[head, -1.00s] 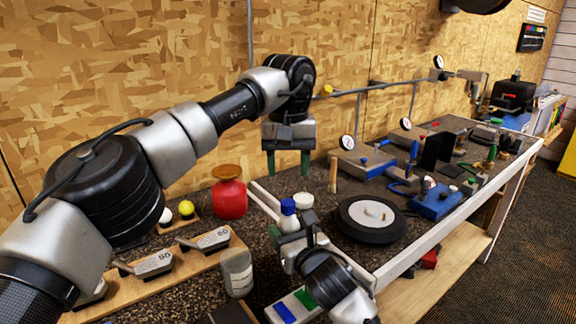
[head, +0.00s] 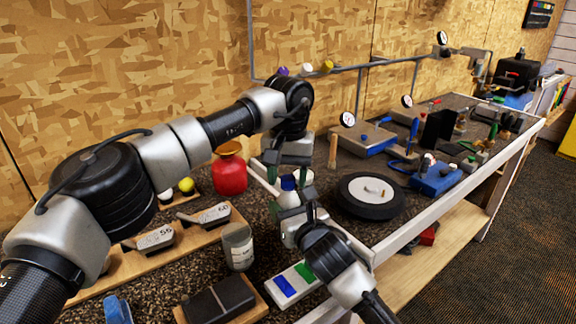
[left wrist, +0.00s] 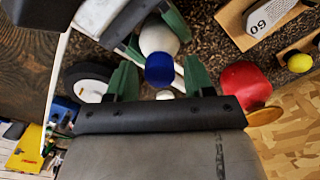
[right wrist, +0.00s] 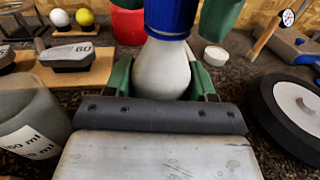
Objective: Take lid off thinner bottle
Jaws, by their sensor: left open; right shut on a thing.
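The thinner bottle (head: 289,198) is white with a blue lid (head: 288,182) and stands upright. My right gripper (right wrist: 162,78) is shut on the bottle's white body (right wrist: 163,66), below the lid, which shows at the top of the right wrist view (right wrist: 170,18). My left gripper (left wrist: 160,80) is open just above the lid. In the left wrist view the blue lid (left wrist: 160,70) lies between its green fingers, with a gap on each side. One left finger (right wrist: 218,22) shows beside the lid in the right wrist view.
A red jar (head: 229,175) stands left of the bottle and a grey beaker (head: 238,247) nearer the front. A black wheel (head: 369,196) lies to the right. A small white round piece (right wrist: 215,56) lies behind the bottle. Golf club heads (head: 155,240) sit on a wooden rack.

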